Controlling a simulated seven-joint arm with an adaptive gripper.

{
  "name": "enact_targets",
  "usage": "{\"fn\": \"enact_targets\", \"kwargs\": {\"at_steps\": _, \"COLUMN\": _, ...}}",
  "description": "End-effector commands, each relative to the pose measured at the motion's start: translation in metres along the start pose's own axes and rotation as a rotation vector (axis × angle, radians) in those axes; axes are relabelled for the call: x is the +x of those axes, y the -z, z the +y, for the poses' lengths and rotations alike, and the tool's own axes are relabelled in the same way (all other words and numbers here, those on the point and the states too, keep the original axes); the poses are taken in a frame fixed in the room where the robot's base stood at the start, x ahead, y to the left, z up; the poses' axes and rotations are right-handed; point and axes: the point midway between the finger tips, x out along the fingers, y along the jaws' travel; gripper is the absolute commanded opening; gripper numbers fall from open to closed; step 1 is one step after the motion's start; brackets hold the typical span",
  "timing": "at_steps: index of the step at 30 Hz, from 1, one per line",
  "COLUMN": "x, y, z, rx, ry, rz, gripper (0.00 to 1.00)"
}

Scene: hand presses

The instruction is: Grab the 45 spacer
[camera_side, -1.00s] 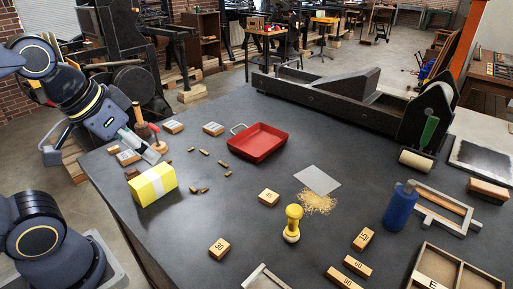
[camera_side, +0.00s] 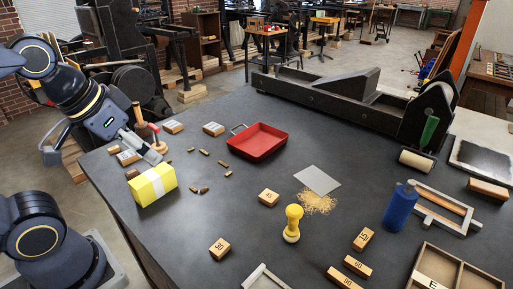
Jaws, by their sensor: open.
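A small wooden spacer block (camera_side: 269,197) lies on the dark table left of the yellow-handled tool, and its number looks like 45. Another wooden block (camera_side: 363,238) to the right has a number too small to read surely. My gripper (camera_side: 157,156) is open and empty at the left side of the table, behind the yellow and white block and well apart from both spacers. Its fingertips are small and partly blurred against the table.
A yellow and white block (camera_side: 152,185) stands in front of my gripper. A red tray (camera_side: 258,142), yellow-handled tool (camera_side: 292,223), blue bottle (camera_side: 400,206) and other numbered blocks (camera_side: 219,248) lie around. The table is mostly clear between the small pieces and the spacer.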

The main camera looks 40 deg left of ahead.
Motion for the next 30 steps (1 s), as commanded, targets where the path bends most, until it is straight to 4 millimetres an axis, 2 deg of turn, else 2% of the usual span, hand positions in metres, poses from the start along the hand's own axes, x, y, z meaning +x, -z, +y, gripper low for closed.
{"fn": "enact_targets", "kwargs": {"at_steps": 1, "x": 0.0, "y": 0.0, "z": 0.0, "rx": 0.0, "ry": 0.0, "rz": 0.0, "gripper": 0.67}}
{"fn": "enact_targets", "kwargs": {"at_steps": 4, "x": 0.0, "y": 0.0, "z": 0.0, "rx": 0.0, "ry": 0.0, "rz": 0.0, "gripper": 0.76}}
{"fn": "enact_targets", "kwargs": {"at_steps": 14, "x": -0.001, "y": -0.002, "z": 0.0, "rx": -0.027, "ry": 0.0, "rz": -0.011, "gripper": 0.76}}
{"fn": "enact_targets", "kwargs": {"at_steps": 17, "x": -0.018, "y": 0.019, "z": 0.0, "rx": -0.065, "ry": 0.0, "rz": 0.016, "gripper": 0.76}}
{"fn": "enact_targets", "kwargs": {"at_steps": 20, "x": -0.03, "y": 0.054, "z": 0.003, "rx": -0.103, "ry": -0.005, "rz": -0.002, "gripper": 0.76}}
{"fn": "enact_targets", "kwargs": {"at_steps": 23, "x": -0.029, "y": 0.096, "z": 0.009, "rx": -0.129, "ry": -0.011, "rz": -0.05, "gripper": 0.76}}
{"fn": "enact_targets", "kwargs": {"at_steps": 26, "x": -0.015, "y": 0.137, "z": 0.019, "rx": -0.146, "ry": -0.014, "rz": -0.112, "gripper": 0.76}}
{"fn": "enact_targets", "kwargs": {"at_steps": 29, "x": 0.013, "y": 0.174, "z": 0.034, "rx": -0.152, "ry": -0.014, "rz": -0.185, "gripper": 0.76}}
{"fn": "enact_targets", "kwargs": {"at_steps": 30, "x": 0.029, "y": 0.187, "z": 0.041, "rx": -0.149, "ry": -0.013, "rz": -0.217, "gripper": 0.76}}
